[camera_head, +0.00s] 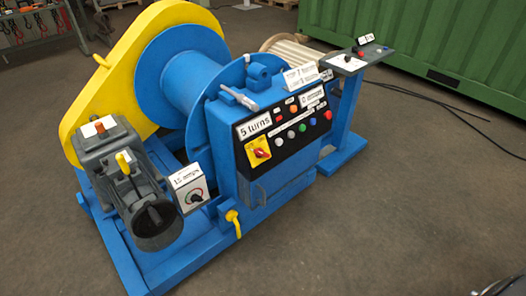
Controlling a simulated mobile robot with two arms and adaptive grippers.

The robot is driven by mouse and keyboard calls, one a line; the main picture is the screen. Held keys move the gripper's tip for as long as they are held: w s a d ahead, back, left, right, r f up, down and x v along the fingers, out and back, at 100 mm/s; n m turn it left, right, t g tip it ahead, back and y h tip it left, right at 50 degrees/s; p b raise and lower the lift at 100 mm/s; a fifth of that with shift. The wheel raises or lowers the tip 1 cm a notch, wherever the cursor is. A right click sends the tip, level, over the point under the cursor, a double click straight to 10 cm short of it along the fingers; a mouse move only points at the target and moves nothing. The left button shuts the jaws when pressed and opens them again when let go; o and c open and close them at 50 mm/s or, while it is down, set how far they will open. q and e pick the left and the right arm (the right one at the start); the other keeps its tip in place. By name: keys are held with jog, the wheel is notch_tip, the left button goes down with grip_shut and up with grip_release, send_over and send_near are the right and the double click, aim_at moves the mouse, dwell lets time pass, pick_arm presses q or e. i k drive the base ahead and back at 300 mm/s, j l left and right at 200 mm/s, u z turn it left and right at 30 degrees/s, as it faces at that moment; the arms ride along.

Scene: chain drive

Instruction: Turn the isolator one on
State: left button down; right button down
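A blue winch machine (178,82) stands on the floor with a black control panel (284,128) on its front. At the panel's left end is a rotary switch with a red handle on a yellow plate (258,152), which looks like an isolator. The handle looks tilted, but its on or off marking is too small to read. No gripper is near the panel. A dark part, probably of my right gripper (505,287), shows at the bottom right corner, cut off by the frame edge; its fingers cannot be made out. My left gripper is out of view.
A white box with a dark knob (192,190) and a grey motor (125,175) stand left of the panel. A small pedestal (346,64) with a lever is at the right. Black cables lie near a green container (445,45). The front floor is clear.

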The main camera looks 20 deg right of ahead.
aim_at(259, 152)
jog(key=u, duration=0.25)
jog(key=i+l+u, duration=0.1)
jog(key=l+u, duration=0.3)
jog(key=l, duration=0.15)
jog(key=l+u, duration=0.45)
jog(key=l, duration=0.1)
